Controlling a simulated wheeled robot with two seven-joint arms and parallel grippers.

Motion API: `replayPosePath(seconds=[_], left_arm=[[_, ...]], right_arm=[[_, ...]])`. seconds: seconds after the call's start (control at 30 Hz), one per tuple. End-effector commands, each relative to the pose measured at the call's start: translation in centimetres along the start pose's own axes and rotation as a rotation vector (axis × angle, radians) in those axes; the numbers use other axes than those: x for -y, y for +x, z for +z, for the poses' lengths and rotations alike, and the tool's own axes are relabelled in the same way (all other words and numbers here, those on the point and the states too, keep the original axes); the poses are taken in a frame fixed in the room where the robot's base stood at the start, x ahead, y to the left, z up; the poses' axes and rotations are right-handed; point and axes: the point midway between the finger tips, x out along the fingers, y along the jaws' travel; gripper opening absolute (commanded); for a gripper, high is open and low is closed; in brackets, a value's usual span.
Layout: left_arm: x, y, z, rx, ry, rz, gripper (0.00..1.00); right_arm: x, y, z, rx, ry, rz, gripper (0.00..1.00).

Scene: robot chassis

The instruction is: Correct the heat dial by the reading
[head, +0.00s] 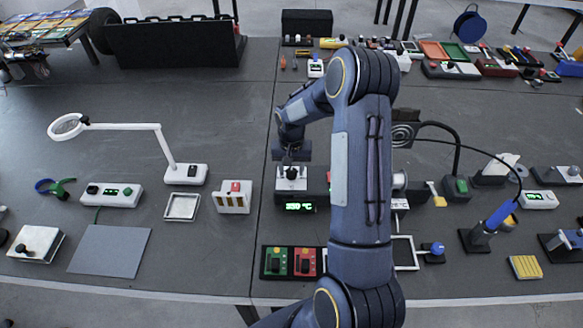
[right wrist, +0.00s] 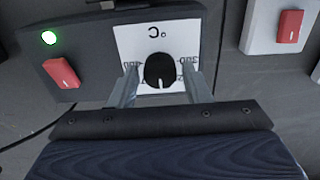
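The heat dial is a black round knob (right wrist: 159,70) on a white scale plate (right wrist: 125,42), which appears upside down in the right wrist view. A white pointer mark is at the knob's lower edge there; the scale numbers are partly hidden by my fingers. In the head view the white plate (head: 291,185) sits on a dark station with a green display (head: 299,207) that seems to read 350 °C. My right gripper (head: 291,157) is above the dial. Its fingers (right wrist: 159,66) stand either side of the knob, with visible gaps. My left gripper is not in view.
The station also has a red switch (right wrist: 62,72) and a lit green lamp (right wrist: 48,38). A red and green switch panel (head: 292,262) is in front. My right arm hides part of the bench.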

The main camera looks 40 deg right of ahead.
Motion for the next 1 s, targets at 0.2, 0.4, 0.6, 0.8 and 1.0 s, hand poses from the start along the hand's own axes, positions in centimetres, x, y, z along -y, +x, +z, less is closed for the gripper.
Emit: replayPosePath(seconds=[0.2, 0.4, 0.6, 0.8, 1.0], left_arm=[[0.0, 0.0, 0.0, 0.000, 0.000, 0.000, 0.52], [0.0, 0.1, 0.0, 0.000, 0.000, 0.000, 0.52], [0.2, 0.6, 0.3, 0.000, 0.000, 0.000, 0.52], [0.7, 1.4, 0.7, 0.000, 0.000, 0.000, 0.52], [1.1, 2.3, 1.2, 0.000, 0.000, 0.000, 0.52]], right_arm=[[0.0, 0.0, 0.0, 0.000, 0.000, 0.000, 0.15], [0.0, 0.0, 0.0, 0.000, -0.007, 0.000, 0.09], [0.0, 0.1, 0.0, 0.000, -0.062, -0.001, 0.09], [0.0, 0.2, 0.0, -0.001, -0.191, -0.001, 0.09], [0.0, 0.2, 0.0, 0.000, -0.363, -0.001, 0.09]])
